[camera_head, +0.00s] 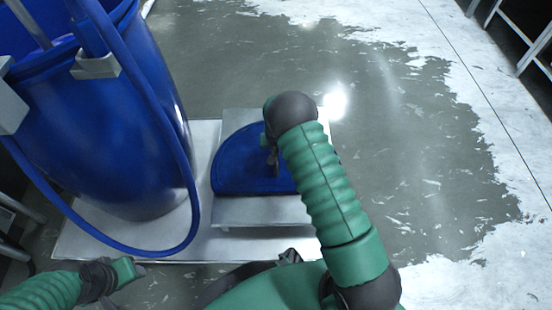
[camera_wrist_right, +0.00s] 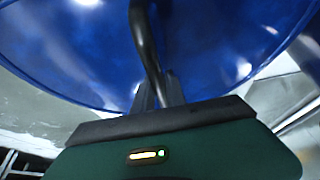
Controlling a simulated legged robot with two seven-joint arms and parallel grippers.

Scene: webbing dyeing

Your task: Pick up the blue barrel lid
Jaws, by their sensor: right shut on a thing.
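I cannot tell whether the lid touches the platform. My left gripper (camera_head: 138,269) is low at the left, apart from the lid; its jaw opening is unclear.
A large blue barrel (camera_head: 100,130) stands left of the lid on a metal base plate (camera_head: 85,232). A blue hose (camera_head: 172,135) loops down its front. Wet grey floor (camera_head: 410,150) to the right is clear. A metal rack (camera_head: 535,45) stands at the top right.

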